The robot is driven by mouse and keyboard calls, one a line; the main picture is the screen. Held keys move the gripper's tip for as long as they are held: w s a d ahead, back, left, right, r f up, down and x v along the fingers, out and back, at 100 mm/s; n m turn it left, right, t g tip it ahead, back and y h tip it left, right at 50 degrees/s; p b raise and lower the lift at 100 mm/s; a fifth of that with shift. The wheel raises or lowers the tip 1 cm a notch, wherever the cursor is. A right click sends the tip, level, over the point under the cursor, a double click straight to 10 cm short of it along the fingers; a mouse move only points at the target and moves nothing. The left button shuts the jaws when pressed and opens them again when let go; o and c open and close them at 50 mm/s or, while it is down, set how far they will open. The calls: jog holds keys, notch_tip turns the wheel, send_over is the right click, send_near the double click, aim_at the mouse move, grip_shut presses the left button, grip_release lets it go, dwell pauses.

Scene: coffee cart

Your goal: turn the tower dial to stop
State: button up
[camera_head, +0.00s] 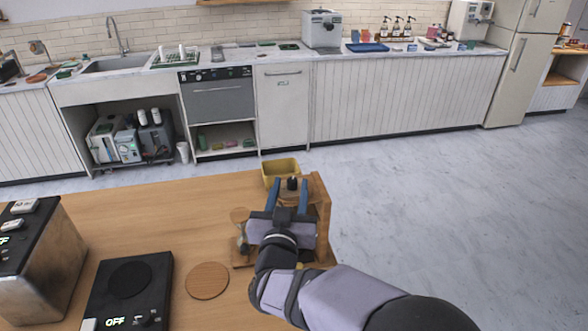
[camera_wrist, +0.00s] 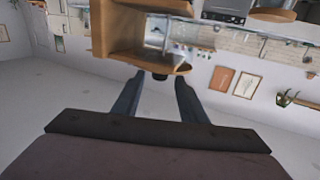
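The tower is a wooden stand (camera_head: 322,205) near the far right corner of the wooden table, partly hidden behind my arm. A small black dial (camera_head: 292,184) shows near its top. My gripper (camera_head: 290,184) reaches it with two blue fingers, one on each side of the dial. In the wrist view, the dial (camera_wrist: 160,76) sits under the tower's wooden shelf (camera_wrist: 135,58), between the fingertips (camera_wrist: 160,78). The fingers are apart, with a gap on both sides of the dial. I cannot read the dial's setting.
A yellow bin (camera_head: 280,167) stands just behind the tower. A round wooden coaster (camera_head: 207,281), a black scale-like device (camera_head: 128,290) reading OFF and a metal machine (camera_head: 38,262) are on the left of the table (camera_head: 150,215). The floor to the right is clear.

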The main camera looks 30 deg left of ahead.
jog(key=p+x, duration=0.2)
jog(key=x, duration=0.3)
jog(key=shift+w+r, duration=0.15)
jog(key=shift+p+x, duration=0.45)
jog(key=shift+x, duration=0.6)
grip_shut()
